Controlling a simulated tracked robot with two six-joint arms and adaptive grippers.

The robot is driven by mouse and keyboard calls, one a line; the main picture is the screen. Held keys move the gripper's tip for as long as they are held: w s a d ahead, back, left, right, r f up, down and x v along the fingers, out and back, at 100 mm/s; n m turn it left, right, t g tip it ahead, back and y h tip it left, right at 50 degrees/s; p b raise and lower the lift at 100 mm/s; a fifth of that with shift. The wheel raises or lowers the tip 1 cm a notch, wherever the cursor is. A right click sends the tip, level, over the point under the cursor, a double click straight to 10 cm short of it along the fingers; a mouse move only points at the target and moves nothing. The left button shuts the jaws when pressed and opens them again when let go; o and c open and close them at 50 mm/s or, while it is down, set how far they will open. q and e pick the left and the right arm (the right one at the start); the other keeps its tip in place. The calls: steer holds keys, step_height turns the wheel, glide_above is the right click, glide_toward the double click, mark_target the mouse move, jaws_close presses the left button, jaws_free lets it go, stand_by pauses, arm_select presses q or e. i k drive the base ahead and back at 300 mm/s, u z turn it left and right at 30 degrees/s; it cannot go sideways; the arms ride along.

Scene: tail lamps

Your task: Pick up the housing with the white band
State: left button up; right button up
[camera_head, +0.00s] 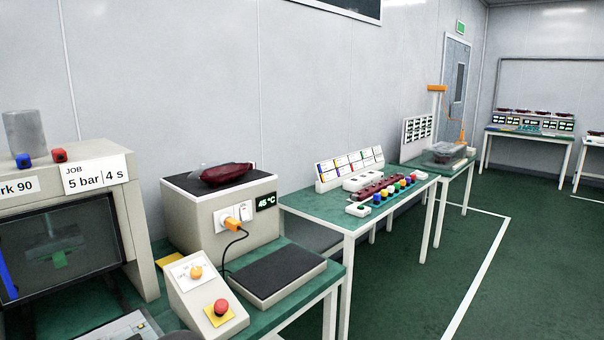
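A dark red lamp housing (226,174) lies on the black top of a beige heater box (228,215) marked 45 °C. A pale, see-through piece shows at its left end; I cannot tell whether it is a white band. More dark red pieces (380,189) lie in a row on the middle green table. Several dark red pieces (535,112) sit along the top of a rack on the far table. No white band can be made out on any of them at this size. Neither of my grippers shows.
A press cabinet (140,215) stands at left. A control box with a red button (221,307) and a black pad (277,273) are in front of the heater. The green floor (520,270) at right is clear.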

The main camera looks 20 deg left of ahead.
mark_target(221, 174)
steer(key=u, duration=0.25)
steer(key=i, duration=0.15)
steer(key=z, duration=1.4)
steer(key=i, duration=3.3)
steer(key=u, duration=1.8)
steer(key=i, duration=0.35)
steer(key=u, duration=2.55)
